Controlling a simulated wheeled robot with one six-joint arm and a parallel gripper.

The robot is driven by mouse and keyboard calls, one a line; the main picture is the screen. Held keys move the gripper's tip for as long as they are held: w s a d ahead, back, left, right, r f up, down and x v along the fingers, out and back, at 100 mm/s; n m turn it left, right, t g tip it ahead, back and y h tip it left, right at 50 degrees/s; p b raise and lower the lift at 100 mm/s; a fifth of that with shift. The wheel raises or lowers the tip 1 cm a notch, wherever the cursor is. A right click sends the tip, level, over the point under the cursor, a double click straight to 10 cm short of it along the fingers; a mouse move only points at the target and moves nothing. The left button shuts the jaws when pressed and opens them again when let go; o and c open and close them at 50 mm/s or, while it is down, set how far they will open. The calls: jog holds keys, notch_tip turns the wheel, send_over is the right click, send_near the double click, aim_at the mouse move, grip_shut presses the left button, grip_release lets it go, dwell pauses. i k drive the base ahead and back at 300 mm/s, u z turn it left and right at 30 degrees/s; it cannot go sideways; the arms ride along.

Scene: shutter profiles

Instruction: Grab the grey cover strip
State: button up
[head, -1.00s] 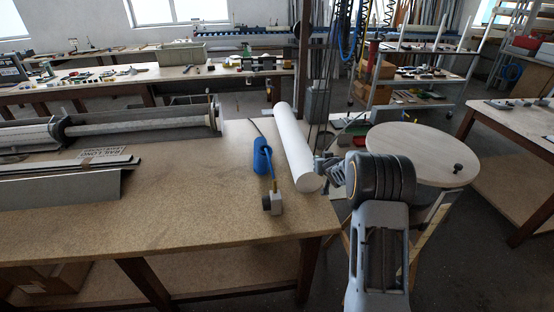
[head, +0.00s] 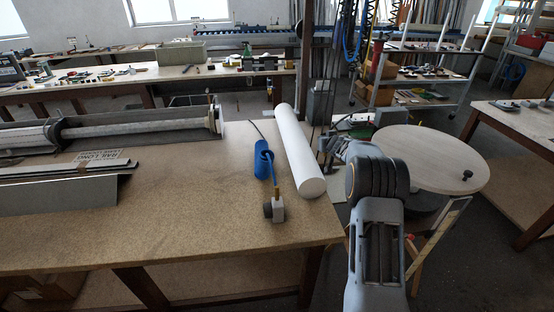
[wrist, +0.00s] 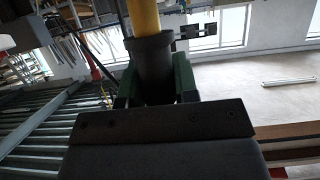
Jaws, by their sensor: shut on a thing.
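In the wrist view my gripper (wrist: 156,84), with green pads, is shut on a dark grey round piece (wrist: 153,58). A yellow shaft (wrist: 143,17) rises from that piece. It does not look like a flat strip. In the head view my fingertips are not clear behind my arm. Long grey strips (head: 62,193) lie on the left part of the workbench, well away from my arm. One long grey angled piece forms their front face. I cannot tell which of them is the grey cover strip.
The workbench (head: 190,235) has free room in its middle. A roller assembly (head: 140,128) lies at the back left. A round table (head: 440,150) is right, close to my arm.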

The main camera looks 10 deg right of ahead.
aim_at(359, 120)
jog(key=i, duration=0.85)
